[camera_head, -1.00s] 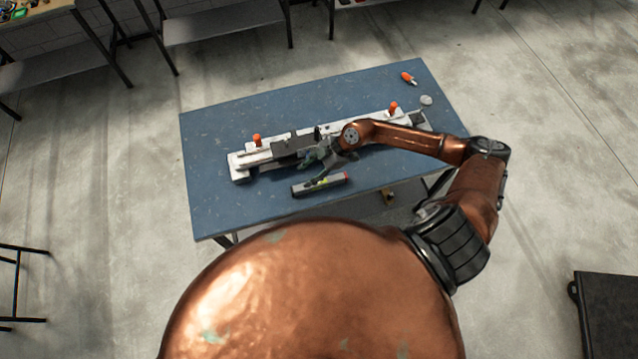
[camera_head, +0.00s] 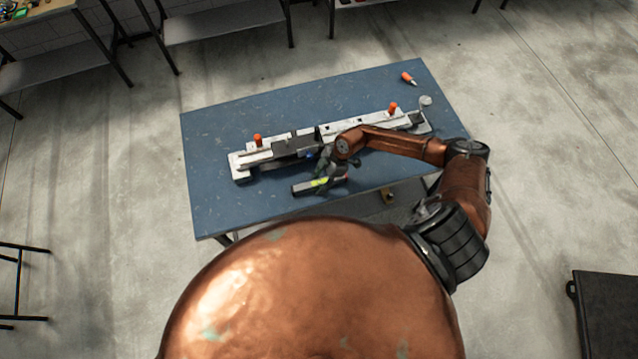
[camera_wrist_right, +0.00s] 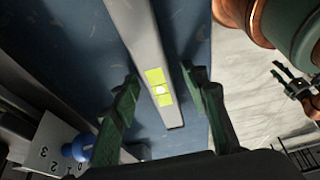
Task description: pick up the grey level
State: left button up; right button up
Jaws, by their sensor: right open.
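The grey level (camera_head: 303,188), a short bar with a yellow window, lies on the blue table near its front edge. My right gripper (camera_head: 332,178) is low over the level's right part and hides some of it. In the right wrist view the level (camera_wrist_right: 148,45) runs between the two green fingers of my right gripper (camera_wrist_right: 160,76). The fingers are open, one on each side, with gaps to the bar.
A long pale metal fixture (camera_head: 262,153) with orange knobs lies just behind the level. An orange-handled tool (camera_head: 407,78) and a small round grey piece (camera_head: 425,100) lie at the table's far right. The blue table (camera_head: 215,205) is bare at the front left.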

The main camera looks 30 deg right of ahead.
jog(key=shift+c, duration=0.5)
grip_shut()
jog(key=shift+r, duration=0.1)
